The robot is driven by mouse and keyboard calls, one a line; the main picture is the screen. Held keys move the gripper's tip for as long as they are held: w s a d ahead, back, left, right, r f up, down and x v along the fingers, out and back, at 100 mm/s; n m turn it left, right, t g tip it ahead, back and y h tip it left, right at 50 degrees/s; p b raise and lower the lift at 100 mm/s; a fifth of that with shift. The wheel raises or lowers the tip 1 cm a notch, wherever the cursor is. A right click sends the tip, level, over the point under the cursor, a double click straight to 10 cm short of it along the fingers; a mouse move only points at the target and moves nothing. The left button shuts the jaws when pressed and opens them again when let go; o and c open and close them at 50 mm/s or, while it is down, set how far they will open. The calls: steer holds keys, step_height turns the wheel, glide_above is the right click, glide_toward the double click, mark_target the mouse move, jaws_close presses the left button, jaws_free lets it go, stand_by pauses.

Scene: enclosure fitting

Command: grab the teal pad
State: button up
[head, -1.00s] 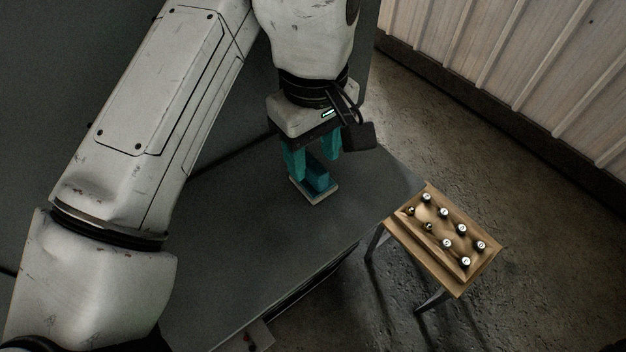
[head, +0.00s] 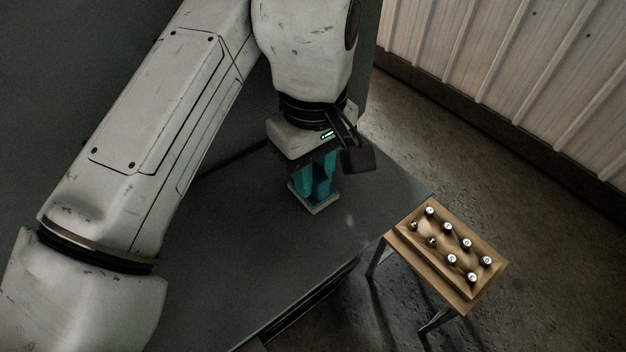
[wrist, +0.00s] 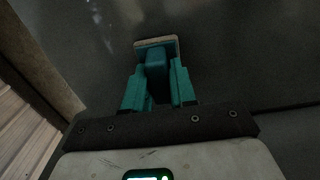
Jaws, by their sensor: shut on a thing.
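The teal pad (wrist: 156,62) is a block of darker teal on a pale flat base (head: 322,206). It stands on the dark grey bench top. My gripper (head: 316,188) points down over it, with its teal fingers closed on the two sides of the block. In the wrist view my gripper (wrist: 158,75) has one finger on each side of the block, and the pale base edge shows beyond the fingertips. The fingers hide most of the block in the head view. I cannot tell any gap between the base and the bench.
The dark grey bench top (head: 240,255) is clear around the pad. A small wooden stand (head: 400,245) with several black, white-topped knobs stands on the floor beyond the bench's right edge. A ribbed pale wall (head: 520,70) rises at the upper right.

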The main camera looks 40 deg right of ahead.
jaws_close()
